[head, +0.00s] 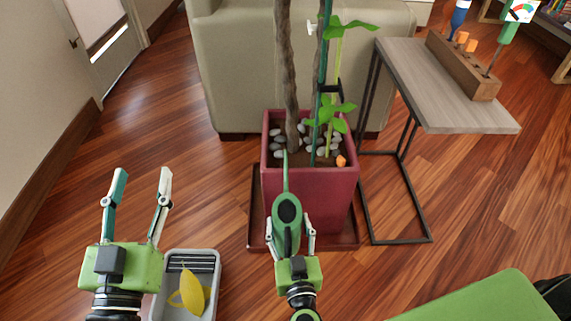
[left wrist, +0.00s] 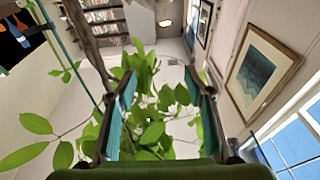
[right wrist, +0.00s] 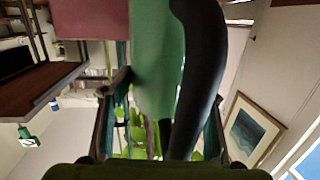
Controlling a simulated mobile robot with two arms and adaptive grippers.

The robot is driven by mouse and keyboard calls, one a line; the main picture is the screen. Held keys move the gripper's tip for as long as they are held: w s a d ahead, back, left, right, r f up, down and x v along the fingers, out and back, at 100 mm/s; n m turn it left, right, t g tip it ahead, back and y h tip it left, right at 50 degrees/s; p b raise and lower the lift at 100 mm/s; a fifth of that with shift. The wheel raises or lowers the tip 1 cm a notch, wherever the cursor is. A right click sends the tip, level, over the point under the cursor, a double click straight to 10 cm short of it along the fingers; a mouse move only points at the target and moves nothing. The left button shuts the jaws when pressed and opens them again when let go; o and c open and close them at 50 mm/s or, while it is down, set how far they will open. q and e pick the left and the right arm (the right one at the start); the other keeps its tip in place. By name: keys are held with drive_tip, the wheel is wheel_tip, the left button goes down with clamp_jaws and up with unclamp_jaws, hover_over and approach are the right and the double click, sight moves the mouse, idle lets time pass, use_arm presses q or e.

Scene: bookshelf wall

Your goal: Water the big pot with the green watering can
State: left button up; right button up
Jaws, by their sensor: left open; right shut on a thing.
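The big pot (head: 310,200) is dark red and square, with soil, grey stones, trunks and green leaves in it. It stands on a dark red saucer (head: 256,215). The green watering can (head: 287,213) is in front of the pot, its spout pointing away over the pot's front rim. My right gripper (head: 292,232) is shut on the can. In the right wrist view the can's green body (right wrist: 157,60) and dark handle (right wrist: 203,70) fill the middle. My left gripper (head: 141,175) is open and empty, left of the pot; its fingers also show in the left wrist view (left wrist: 160,90).
A grey tray (head: 212,268) with a yellow object (head: 190,291) is beside my left gripper. A side table (head: 430,80) with a wooden tool block (head: 462,66) stands right of the pot. A beige sofa (head: 235,70) is behind. Floor at left is clear.

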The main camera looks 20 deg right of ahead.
sight(289, 241)
drive_tip(key=shift+r, duration=0.2)
